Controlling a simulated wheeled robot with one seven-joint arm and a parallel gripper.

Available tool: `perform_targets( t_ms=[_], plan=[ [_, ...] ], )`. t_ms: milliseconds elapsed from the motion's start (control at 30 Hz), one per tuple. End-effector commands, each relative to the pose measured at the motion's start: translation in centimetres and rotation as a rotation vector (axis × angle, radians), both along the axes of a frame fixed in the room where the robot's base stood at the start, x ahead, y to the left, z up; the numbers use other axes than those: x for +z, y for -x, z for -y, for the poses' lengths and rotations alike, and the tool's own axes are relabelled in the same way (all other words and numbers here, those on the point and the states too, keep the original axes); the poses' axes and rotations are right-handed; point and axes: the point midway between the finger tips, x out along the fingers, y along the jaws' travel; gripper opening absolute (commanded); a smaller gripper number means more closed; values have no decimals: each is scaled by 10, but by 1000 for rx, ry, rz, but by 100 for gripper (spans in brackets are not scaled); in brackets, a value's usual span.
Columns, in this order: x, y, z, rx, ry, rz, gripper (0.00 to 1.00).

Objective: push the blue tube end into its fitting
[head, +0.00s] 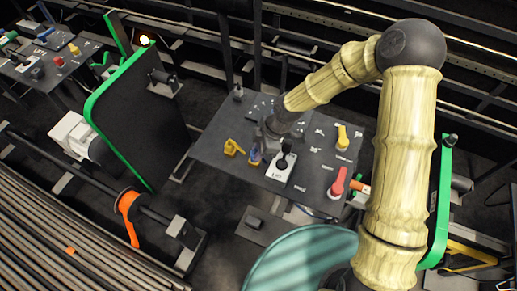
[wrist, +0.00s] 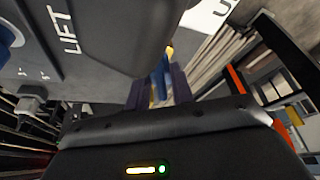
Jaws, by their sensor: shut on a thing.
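My gripper (head: 262,148) is low over the left part of the dark control panel. It is shut on a small blue piece, which I take to be the blue tube end (head: 254,161). In the wrist view the blue tube end (wrist: 158,84) stands between the two dark fingers, with a bit of yellow beyond it. The fitting cannot be made out clearly, and I cannot tell whether the tube end touches it.
A yellow handle (head: 233,147) stands just left of my gripper. A black lever on a white LIFT plate (head: 281,168) is close on the right. A yellow knob (head: 342,137) and a red lever (head: 338,183) are further right. A green-edged dark panel (head: 130,115) stands left.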

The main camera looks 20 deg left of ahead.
Motion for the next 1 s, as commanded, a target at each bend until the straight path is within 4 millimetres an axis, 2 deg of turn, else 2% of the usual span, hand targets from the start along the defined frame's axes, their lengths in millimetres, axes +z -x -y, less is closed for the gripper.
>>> perform_targets(
  t_ms=[333,367,467,500,833,1000],
  plan=[
    [-8,0,0,0,0,0,0],
    [-7,0,0,0,0,0,27],
    [-7,0,0,0,0,0,47],
    [-7,0,0,0,0,0,49],
    [-5,-1,1,-1,0,1,49],
    [10,-5,7,-4,-3,3,49]
  ],
)
